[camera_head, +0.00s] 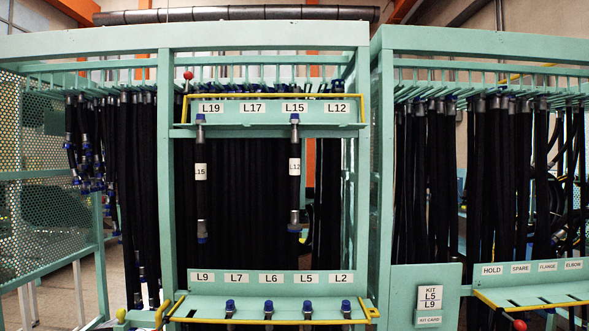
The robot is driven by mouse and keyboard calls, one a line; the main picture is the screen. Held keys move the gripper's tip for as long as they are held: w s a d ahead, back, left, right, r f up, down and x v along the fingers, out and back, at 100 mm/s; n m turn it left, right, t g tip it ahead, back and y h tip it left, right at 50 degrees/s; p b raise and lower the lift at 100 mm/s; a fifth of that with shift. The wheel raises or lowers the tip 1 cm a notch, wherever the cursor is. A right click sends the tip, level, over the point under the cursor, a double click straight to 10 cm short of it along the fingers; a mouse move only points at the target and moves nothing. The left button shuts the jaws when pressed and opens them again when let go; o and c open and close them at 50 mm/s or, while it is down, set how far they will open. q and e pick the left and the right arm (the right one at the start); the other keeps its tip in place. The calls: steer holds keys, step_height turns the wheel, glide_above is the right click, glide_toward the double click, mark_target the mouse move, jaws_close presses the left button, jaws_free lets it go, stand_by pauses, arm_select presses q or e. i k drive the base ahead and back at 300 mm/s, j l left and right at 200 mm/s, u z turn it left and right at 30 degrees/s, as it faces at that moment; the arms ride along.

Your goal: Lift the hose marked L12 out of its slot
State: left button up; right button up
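The hose marked L12 (294,190) is black with a white tag and metal end fittings with blue caps. It hangs upright from the upper shelf (270,128), in the slot under the label L15 (294,107). The slot label L12 (337,107) is farther right on the same shelf, with no hose hanging below it at the front. Another hose, marked L15 (200,190), hangs under the label L19 (211,107). Neither of my grippers is in view.
A lower shelf (270,291) labelled L9, L7, L6, L5 and L2 holds several blue-capped fittings behind a yellow rail. Green frame posts (166,200) flank the bay. Many dark hoses hang behind. A KIT sign (430,298) and another shelf (530,292) stand at right.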

mark_target(294, 227)
steer(key=i, duration=0.8)
steer(key=l+u, duration=0.4)
steer(key=k+l+u, duration=0.1)
steer(key=l+u, duration=0.3)
steer(key=k+l+u, duration=0.1)
steer(key=l+u, duration=0.15)
steer(key=u, duration=0.15)
